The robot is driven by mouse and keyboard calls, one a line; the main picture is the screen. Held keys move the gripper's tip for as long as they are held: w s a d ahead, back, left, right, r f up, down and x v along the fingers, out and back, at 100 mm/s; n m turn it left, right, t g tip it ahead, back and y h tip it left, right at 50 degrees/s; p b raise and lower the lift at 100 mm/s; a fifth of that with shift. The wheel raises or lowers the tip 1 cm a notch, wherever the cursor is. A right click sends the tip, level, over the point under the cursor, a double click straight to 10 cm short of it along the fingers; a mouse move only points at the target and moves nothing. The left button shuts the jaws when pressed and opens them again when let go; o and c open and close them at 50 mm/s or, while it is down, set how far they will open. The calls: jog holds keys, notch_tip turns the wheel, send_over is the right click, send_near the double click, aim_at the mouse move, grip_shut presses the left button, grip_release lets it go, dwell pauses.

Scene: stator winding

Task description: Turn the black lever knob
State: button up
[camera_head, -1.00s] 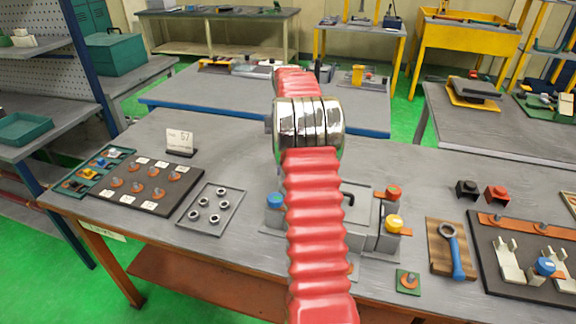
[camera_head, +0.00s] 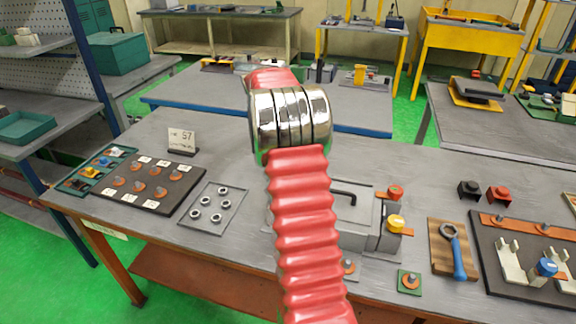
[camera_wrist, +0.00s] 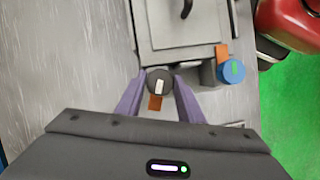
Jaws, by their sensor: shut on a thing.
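The black lever knob (camera_wrist: 159,79) shows in the wrist view as a round dark cap with a pale mark, at the edge of a grey box (camera_wrist: 182,44). My gripper (camera_wrist: 159,87) has its two purple fingers on either side of the knob, shut on it. An orange tab (camera_wrist: 155,103) shows just below the knob, between the fingers. In the head view the grey box (camera_head: 352,212) stands on the workbench, partly behind my red arm. My gripper and the black knob are hidden there.
A blue knob (camera_wrist: 231,71) sits right of the black one in the wrist view. A red knob (camera_head: 394,192) and a yellow knob (camera_head: 396,223) are on the box's right side. A wooden board with a wrench-like blue-handled tool (camera_head: 456,252) lies further right.

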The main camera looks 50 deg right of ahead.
jog(key=shift+a+f+n+h, duration=0.15)
jog(key=shift+n+h, duration=0.35)
jog(key=shift+n, duration=0.8)
jog(key=o, duration=1.1)
jog(key=shift+c, duration=0.2)
jog(key=shift+t, duration=0.3)
jog(key=shift+r, duration=0.2)
jog(key=shift+w+r, duration=0.3)
jog(key=shift+r, duration=0.25)
jog(key=v, duration=1.2)
jog(key=shift+a, duration=0.2)
jog(key=shift+w+r, duration=0.1)
